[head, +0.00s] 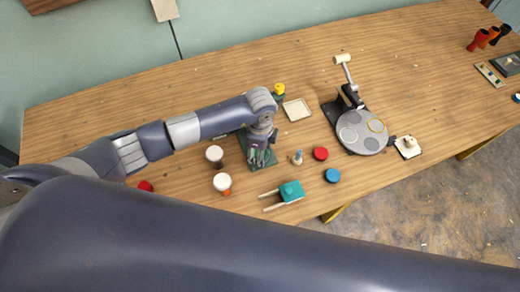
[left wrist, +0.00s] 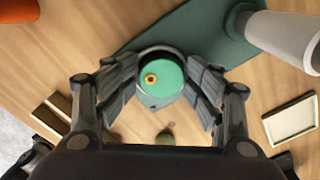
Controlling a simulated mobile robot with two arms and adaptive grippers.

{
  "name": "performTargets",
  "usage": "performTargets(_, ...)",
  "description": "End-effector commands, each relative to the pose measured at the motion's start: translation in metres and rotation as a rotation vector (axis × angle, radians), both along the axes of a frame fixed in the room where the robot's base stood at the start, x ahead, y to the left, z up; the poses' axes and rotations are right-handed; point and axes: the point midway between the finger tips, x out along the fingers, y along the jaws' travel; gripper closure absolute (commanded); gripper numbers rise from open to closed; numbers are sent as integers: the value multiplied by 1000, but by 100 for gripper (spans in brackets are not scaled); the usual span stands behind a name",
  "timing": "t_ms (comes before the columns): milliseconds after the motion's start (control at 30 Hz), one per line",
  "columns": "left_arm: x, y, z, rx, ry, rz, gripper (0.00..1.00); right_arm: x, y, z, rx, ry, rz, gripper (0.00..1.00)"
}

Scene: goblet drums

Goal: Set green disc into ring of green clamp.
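My left gripper (head: 260,157) points down over the dark green base of the green clamp (head: 244,150). In the left wrist view, the gripper (left wrist: 161,76) has its fingers at both sides of the mint-green disc (left wrist: 167,72), seemingly touching its edge. The disc lies flat, with a small yellow-orange, dark-centred spot on its face. A grey ring (left wrist: 158,49) shows just beyond the disc's far edge, over the clamp's base (left wrist: 200,32). I cannot tell whether the disc is above the ring or inside it. My right gripper is out of view.
A red disc (head: 320,153), a blue disc (head: 332,176) and a small peg (head: 297,157) are to the right. White-topped goblets (head: 215,153) stand left. A teal block with wooden bars (head: 290,190) lies in front, a pale tray (head: 297,109) behind.

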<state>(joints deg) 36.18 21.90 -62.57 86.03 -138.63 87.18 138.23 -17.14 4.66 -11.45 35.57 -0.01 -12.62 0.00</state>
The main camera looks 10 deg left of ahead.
Motion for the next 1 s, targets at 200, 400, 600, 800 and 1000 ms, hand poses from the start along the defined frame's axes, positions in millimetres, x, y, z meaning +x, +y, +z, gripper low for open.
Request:
performTargets(200,-3,0,0,1,7,-2,43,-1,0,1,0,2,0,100)
performTargets(400,-1,-1,18,-2,1,-2,43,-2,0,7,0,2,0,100)
performTargets(600,0,-1,60,-3,-4,-2,43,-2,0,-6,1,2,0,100)
performTargets(800,1,-1,103,-3,-4,-2,43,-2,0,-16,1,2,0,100)
performTargets(1000,0,0,127,-1,-1,-1,43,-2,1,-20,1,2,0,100)
